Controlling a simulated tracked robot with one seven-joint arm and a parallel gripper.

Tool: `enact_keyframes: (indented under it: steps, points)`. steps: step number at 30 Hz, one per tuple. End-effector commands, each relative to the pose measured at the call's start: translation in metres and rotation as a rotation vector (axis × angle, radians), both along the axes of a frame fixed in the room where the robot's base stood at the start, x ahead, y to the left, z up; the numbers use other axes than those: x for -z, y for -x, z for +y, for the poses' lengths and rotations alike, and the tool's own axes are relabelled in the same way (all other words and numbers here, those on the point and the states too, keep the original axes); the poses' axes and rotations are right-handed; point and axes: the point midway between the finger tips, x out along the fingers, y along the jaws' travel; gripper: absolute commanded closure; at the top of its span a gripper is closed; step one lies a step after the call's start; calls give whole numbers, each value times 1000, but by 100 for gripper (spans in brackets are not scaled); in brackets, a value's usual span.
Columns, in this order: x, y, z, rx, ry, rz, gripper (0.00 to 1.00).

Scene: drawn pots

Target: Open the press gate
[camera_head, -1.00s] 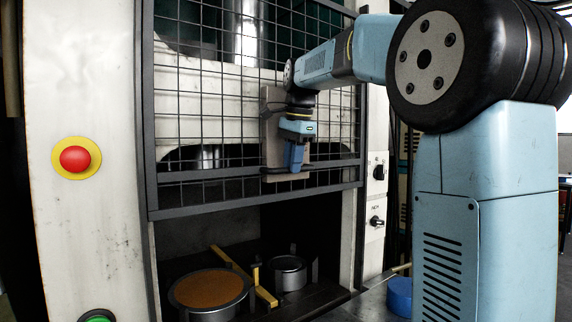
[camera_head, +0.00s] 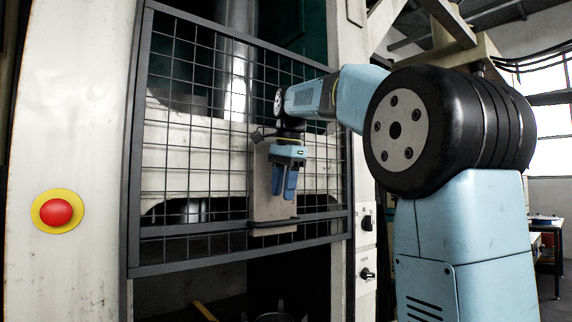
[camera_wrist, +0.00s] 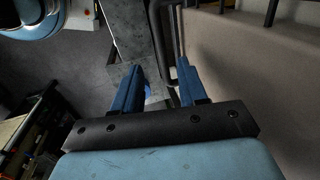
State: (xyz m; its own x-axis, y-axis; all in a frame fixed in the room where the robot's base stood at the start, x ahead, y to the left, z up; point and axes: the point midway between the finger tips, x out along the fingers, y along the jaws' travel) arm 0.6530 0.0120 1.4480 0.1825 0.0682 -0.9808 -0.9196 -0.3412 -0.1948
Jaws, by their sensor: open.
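The press gate (camera_head: 195,150) is a dark-framed wire mesh panel across the press opening, with its bottom rail above a dark gap. A beige plate (camera_head: 262,180) is fixed on its right part, with a dark bar handle (camera_head: 272,222) across its lower end. My gripper (camera_head: 284,197) hangs in front of the plate, fingers pointing down, tips a little above the bar. In the wrist view my gripper (camera_wrist: 158,72) has its blue fingers apart with nothing clearly held between them. I cannot tell whether it touches the plate.
A red button on a yellow ring (camera_head: 56,211) is on the white press column at left. Switches (camera_head: 367,274) sit on the right column, close to the gate. Below the gate, the top of a round pot (camera_head: 274,317) shows at the picture's lower edge.

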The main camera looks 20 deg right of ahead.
Motion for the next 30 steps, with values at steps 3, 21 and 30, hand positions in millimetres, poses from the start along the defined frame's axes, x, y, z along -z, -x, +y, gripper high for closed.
enact_keyframes:
  steps: [3,21,30]
  points:
    - [-23,4,-2,0,0,-2,58]
    - [-66,14,-5,0,-1,1,58]
    - [-66,14,-5,0,0,1,58]
